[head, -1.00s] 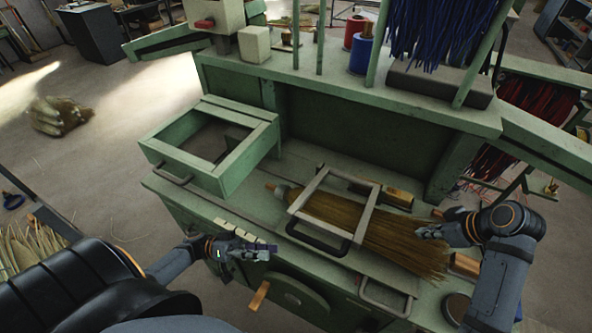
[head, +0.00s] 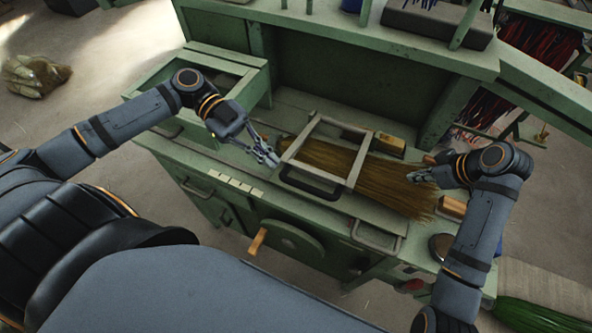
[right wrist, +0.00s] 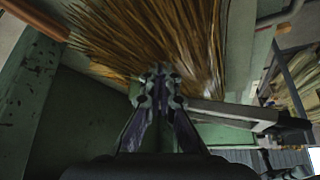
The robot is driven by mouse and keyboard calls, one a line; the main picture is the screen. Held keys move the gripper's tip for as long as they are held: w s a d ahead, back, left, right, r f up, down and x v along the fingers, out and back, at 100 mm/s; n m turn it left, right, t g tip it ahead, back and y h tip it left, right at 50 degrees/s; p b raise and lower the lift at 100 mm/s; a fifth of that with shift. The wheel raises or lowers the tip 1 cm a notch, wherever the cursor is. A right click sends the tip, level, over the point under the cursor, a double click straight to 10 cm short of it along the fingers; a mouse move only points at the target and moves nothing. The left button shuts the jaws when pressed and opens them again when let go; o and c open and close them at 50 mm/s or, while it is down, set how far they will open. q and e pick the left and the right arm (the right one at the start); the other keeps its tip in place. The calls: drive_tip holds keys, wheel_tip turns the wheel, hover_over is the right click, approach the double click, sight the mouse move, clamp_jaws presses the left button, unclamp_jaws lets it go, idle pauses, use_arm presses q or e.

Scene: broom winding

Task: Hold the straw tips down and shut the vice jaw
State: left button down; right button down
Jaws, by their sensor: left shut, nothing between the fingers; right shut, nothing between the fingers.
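The straw bundle (head: 385,183) lies flat on the green bench, its tips fanned toward the right. The vice jaw (head: 325,155), a pale metal frame with a dark handle (head: 310,188) at its front, lies across the bundle's left part; I cannot tell whether it is clamped. My right gripper (head: 412,177) is shut and empty over the straw tips; in the right wrist view the fingers (right wrist: 158,75) are against or just above the straw (right wrist: 150,35). My left gripper (head: 272,160) is shut and empty, just left of the frame, near the bundle's bound end, which is partly hidden.
An open green drawer box (head: 235,75) stands at the back left, partly behind my left arm. Wooden blocks lie behind the bundle (head: 388,143) and right of the tips (head: 452,207). A wooden crank handle (head: 257,241) sticks out at the bench front.

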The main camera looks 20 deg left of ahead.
use_arm(q)
wheel_tip(320, 180, up, 5)
drive_tip(key=w+a+n+t+y, duration=0.1)
drive_tip(key=w+n+t+y, duration=0.1)
drive_tip(key=w+n+y, duration=0.15)
drive_tip(key=n, duration=0.1)
hover_over(307, 186)
drive_tip(key=a, duration=0.3)
drive_tip(key=shift+y, duration=0.45)
drive_tip(key=f, duration=0.6)
drive_tip(key=shift+w+d+f, duration=0.15)
drive_tip(key=shift+w, duration=0.2)
wheel_tip(307, 186, down, 3)
drive_tip(key=shift+s+r, duration=0.15)
drive_tip(key=shift+f, duration=0.7)
